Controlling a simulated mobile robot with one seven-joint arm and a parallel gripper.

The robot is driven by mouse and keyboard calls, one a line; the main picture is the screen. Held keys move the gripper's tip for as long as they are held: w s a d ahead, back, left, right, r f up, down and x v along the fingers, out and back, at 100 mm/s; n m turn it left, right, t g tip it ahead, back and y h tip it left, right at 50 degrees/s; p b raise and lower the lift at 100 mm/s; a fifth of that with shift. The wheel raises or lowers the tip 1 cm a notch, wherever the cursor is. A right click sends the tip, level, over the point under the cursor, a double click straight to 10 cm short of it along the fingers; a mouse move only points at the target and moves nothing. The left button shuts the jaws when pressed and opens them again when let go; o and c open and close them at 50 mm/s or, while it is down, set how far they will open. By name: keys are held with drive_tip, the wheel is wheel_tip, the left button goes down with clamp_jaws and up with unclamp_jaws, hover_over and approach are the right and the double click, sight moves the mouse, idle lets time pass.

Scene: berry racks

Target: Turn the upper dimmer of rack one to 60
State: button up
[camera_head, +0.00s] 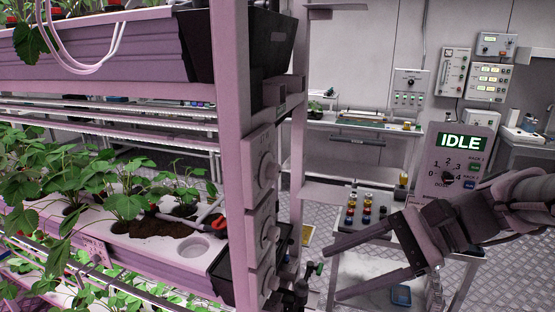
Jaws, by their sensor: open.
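The near berry rack (233,150) stands at the left and centre. Its end post carries a column of pale boxes with round knobs. The upper dimmer (268,168) is the top knob, seen nearly edge-on, so its scale and setting cannot be read. A middle knob (271,234) and a lower knob (268,283) sit below it. My gripper (332,274) is open and empty, with its two dark fingers pointing left. It is to the right of the knobs in the picture and lower than the upper dimmer, apart from it.
A grey panel (481,150) at the right reads IDLE and has a numbered dial. Strawberry plants (125,205) and a red-handled tool (212,222) are on the rack's tray. A table (372,215) with small coloured items stands behind my gripper. Pipe fittings (298,290) stick out below the knobs.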

sight(278, 172)
drive_tip(key=w+d+r+m+t+y+p, duration=0.2)
drive_tip(key=w+d+r+m+t+y, duration=0.35)
drive_tip(key=w+d+r, duration=0.3)
drive_tip(key=shift+m+g, duration=0.45)
drive_tip(key=x, duration=0.5)
drive_tip(key=p+x, duration=0.1)
drive_tip(key=x, duration=0.5)
drive_tip(key=p+x, duration=0.1)
drive_tip(key=x, duration=0.5)
drive_tip(key=shift+s+a, duration=0.25)
drive_tip(key=shift+s, duration=0.1)
clamp_jaws()
